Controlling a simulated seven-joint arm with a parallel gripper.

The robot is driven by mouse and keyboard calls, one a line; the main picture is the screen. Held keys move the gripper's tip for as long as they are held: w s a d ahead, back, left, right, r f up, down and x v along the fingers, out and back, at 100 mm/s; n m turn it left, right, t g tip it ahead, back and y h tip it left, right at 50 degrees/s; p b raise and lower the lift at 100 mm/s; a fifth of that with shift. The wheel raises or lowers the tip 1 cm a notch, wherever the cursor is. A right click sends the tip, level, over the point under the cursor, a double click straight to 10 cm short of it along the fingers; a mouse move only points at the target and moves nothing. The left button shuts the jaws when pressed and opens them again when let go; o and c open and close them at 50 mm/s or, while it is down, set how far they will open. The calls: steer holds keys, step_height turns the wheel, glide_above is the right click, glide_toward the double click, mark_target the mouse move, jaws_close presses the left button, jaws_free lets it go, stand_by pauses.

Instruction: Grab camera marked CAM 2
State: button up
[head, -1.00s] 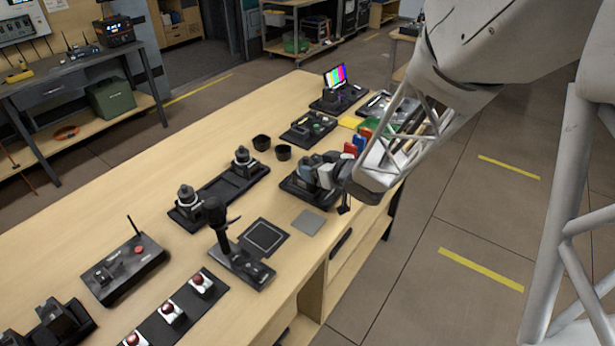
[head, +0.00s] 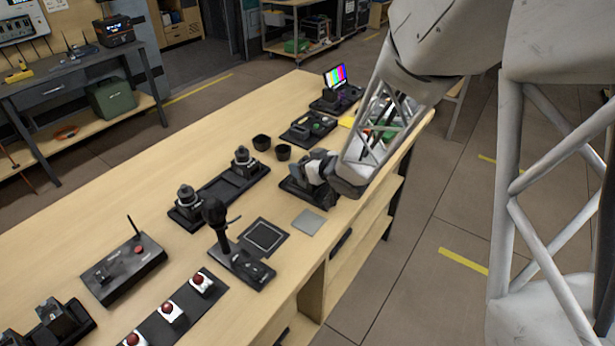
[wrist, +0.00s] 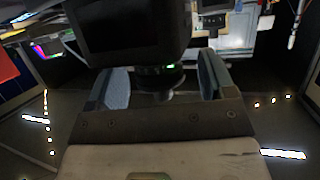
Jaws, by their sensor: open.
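My gripper (head: 312,170) is at the near right part of the workbench, low over a black base (head: 300,190). In the wrist view my gripper (wrist: 162,82) is open, with one pale finger on each side. A dark boxy device with a flat screen-like face (wrist: 125,28) fills the upper middle there, and a dark round part shows below it between the fingers. It looks like a camera, but I see no CAM 2 marking. I cannot tell whether the fingers touch it. My arm and gripper hide most of this spot in the head view.
A long black tray holds two dark devices with round tops (head: 187,203) (head: 242,160) to the left. Two black cups (head: 283,152) stand behind my gripper. A dark upright stick device (head: 235,250) and a grey square pad (head: 309,222) are nearer.

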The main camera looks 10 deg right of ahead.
stand_by(0.3)
jaws_close()
stand_by(0.3)
